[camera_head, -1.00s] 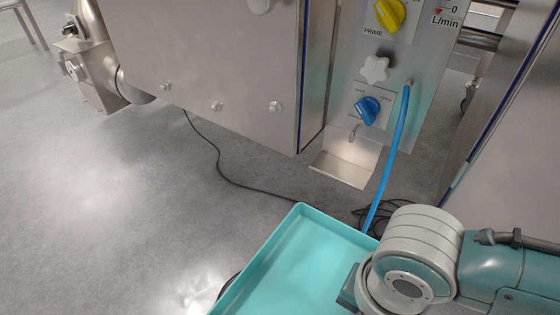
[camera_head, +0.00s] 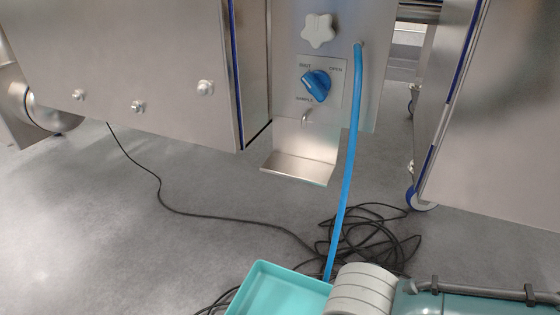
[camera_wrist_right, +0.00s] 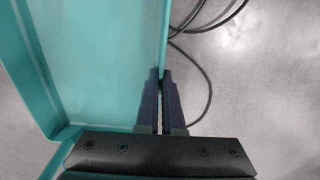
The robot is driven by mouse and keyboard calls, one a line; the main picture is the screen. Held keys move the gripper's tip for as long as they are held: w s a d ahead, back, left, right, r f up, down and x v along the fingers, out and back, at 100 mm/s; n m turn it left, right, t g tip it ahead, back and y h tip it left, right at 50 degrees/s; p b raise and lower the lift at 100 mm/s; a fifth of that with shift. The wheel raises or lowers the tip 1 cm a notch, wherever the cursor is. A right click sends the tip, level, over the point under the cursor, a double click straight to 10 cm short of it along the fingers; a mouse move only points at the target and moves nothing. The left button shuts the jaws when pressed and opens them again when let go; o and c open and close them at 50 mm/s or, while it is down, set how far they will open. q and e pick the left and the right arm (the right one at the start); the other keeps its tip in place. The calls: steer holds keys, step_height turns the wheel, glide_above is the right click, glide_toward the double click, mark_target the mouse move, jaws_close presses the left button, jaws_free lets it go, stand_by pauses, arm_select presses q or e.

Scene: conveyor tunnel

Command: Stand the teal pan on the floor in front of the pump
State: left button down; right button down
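The teal pan (camera_head: 275,291) shows at the bottom of the head view, cut off by the lower edge. It is a shallow tray with raised walls. In the right wrist view the pan (camera_wrist_right: 95,60) fills the left side, and my right gripper (camera_wrist_right: 161,76) is shut on its side wall. The pump panel (camera_head: 330,90) is at the upper middle of the head view, with a blue knob (camera_head: 316,86), a white star knob, a small spout (camera_head: 306,117) and a metal ledge (camera_head: 298,168). The pan is nearer to me than the panel. My left gripper is not in view.
A blue hose (camera_head: 346,170) runs down from the panel to behind the pan. Black cable (camera_head: 375,240) lies coiled on the floor by the hose. A steel cabinet stands right, with a caster (camera_head: 420,200). The grey floor (camera_head: 90,220) at left is largely clear.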

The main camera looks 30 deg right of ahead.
step_height(320, 180, down, 4)
steer(key=b, duration=0.3)
steer(key=shift+f+b, duration=0.25)
steer(key=shift+b, duration=0.1)
steer(key=shift+r, duration=0.2)
steer(key=shift+f, duration=0.1)
steer(key=c, duration=1)
jaws_free()
steer(key=shift+c, duration=0.2)
